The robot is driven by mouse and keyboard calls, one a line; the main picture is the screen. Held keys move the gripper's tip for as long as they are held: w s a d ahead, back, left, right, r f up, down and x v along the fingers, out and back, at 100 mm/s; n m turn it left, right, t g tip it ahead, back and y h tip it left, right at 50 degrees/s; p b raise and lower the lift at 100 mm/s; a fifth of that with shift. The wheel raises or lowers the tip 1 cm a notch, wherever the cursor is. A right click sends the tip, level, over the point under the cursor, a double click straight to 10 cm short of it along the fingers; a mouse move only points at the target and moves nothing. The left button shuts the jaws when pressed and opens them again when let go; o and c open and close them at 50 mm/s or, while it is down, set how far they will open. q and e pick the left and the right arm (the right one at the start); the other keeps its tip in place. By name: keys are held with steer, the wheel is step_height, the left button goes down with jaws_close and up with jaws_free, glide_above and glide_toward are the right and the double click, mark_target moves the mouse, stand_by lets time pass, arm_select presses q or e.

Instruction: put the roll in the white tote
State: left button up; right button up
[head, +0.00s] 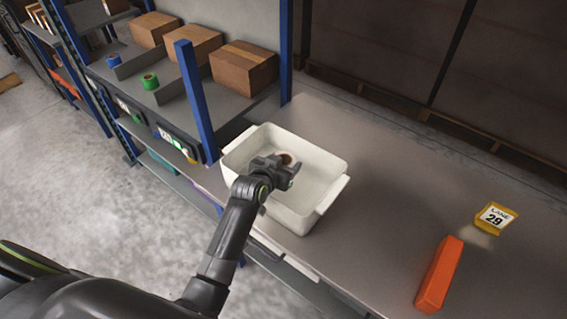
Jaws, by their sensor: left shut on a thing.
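The white tote (329,203) stands on the grey bench beside a blue shelf post. My left gripper (287,167) reaches in over the tote from the front left. It is shut on a brown roll (287,158), which is partly hidden by the fingers. The roll appears within the tote's opening; I cannot tell whether it touches the tote's floor. My right gripper is not in view.
A blue-post shelf on the left holds several cardboard boxes (242,71), a green roll (150,81) and a blue roll (113,60). An orange block (439,274) and a yellow "29" sign (494,217) stand on the bench (385,190), which is clear between.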

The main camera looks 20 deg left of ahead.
arm_select(q)
steer(key=shift+f, duration=0.2)
steer(key=shift+f, duration=0.5)
steer(key=o, duration=1.1)
steer(key=shift+f, duration=0.1)
steer(key=shift+c, duration=0.2)
steer(key=shift+r, duration=0.8)
steer(key=v, duration=1.2)
steer(key=shift+f, duration=0.2)
steer(key=shift+s, duration=0.1)
